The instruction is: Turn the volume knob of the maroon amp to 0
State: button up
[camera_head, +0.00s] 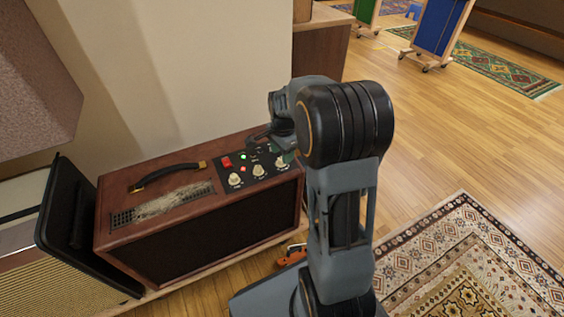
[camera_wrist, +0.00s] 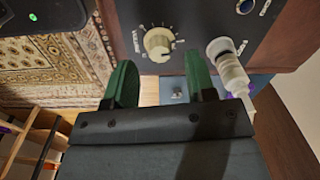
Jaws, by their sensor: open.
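The maroon amp (camera_head: 200,240) stands at the left in the head view, with a black control panel (camera_head: 249,181) on its top right. The panel has cream knobs: a left knob (camera_head: 235,179), a middle knob (camera_head: 259,171) and a right knob (camera_head: 281,162). My gripper (camera_head: 289,156) is over the panel's right end, partly hidden by my arm. In the wrist view its green fingers (camera_wrist: 160,82) are open and empty; a cream knob (camera_wrist: 158,43) with dial marks shows beyond the gap between them.
A white cylindrical plug (camera_wrist: 228,68) sticks up beside the right finger in the wrist view. A red switch (camera_head: 226,162) is on the panel. A black handle (camera_head: 166,175) tops the amp. A black panel (camera_head: 75,225) leans at its left; a patterned rug (camera_head: 480,250) lies right.

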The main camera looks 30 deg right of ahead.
jog(key=shift+f+b, duration=0.4)
jog(key=shift+f, duration=0.95)
jog(key=shift+c, duration=0.2)
jog(key=c, duration=0.9)
